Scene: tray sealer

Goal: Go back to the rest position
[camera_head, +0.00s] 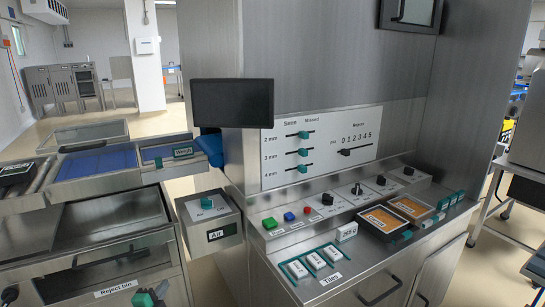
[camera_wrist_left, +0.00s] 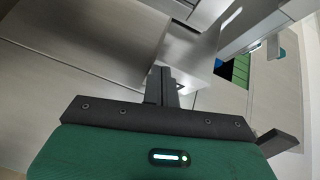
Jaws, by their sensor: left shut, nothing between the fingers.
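My left gripper (camera_head: 158,291) shows small and partly cut off at the bottom of the head view, in front of the reject bin (camera_head: 115,291). In the left wrist view its dark fingers (camera_wrist_left: 162,86) are together with nothing between them, beyond the green gripper body. It appears clear of the steel surfaces around it. My right gripper is not in view.
The steel sealer counter (camera_head: 300,236) carries buttons, knobs, a tiles rack (camera_head: 312,264) and two orange-filled trays (camera_head: 381,220). An Air box (camera_head: 210,218) juts out at its left. A black screen (camera_head: 232,103) hangs above. Open floor (camera_head: 186,187) shows between the units.

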